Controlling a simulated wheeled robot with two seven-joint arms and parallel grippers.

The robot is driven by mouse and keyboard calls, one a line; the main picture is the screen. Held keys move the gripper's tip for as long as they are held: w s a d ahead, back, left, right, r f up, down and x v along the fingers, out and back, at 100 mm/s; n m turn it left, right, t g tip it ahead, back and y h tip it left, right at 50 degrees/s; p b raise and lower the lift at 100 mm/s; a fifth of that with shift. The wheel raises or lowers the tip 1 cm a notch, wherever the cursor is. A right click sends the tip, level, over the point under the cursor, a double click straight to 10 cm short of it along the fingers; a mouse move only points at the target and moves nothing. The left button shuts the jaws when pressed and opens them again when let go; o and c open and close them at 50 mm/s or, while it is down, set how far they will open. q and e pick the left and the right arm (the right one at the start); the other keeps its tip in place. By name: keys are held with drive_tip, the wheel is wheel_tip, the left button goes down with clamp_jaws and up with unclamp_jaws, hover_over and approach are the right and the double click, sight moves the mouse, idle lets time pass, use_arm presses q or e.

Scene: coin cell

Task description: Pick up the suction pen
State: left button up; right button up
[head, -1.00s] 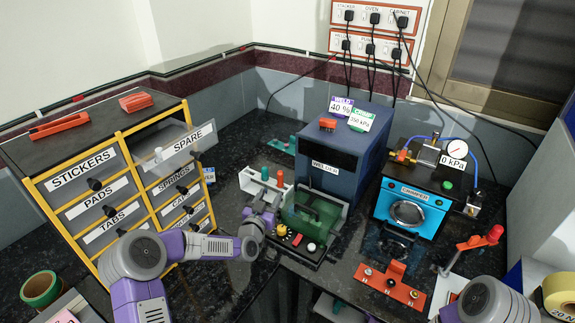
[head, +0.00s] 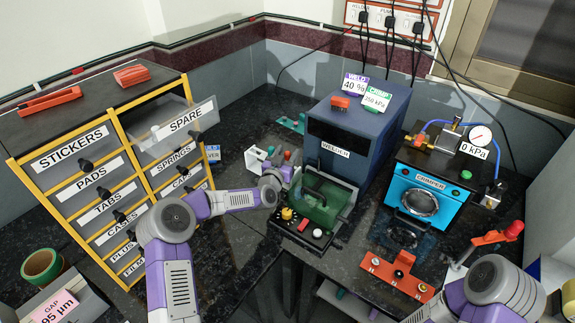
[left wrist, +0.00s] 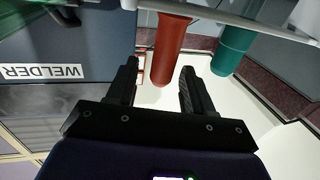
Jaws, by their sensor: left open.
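A red upright handle (head: 287,156) and a teal one (head: 270,152) stand in a white holder (head: 256,160) left of the welder. I cannot tell which is the suction pen. My left gripper (head: 283,174) is at the holder's near side, small and partly hidden by its own wrist in the head view. In the left wrist view its two black fingers (left wrist: 160,68) are open and apart. The red handle (left wrist: 168,48) shows between and beyond their tips, with no clear contact. The teal handle (left wrist: 233,50) is to the right, outside the fingers. My right gripper is out of view.
The blue welder (head: 357,135) and its green fixture (head: 322,198) stand close on the right. The labelled drawer cabinet (head: 90,170) is on the left, its SPARE drawer (head: 178,128) pulled out. The light-blue crimper (head: 430,190) is farther right.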

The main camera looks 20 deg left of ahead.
use_arm(q)
drive_tip(key=shift+w, duration=0.35)
clamp_jaws()
wheel_tip(320, 180, up, 10)
drive_tip(key=shift+r+p, duration=0.1)
drive_tip(key=shift+p, duration=1.05)
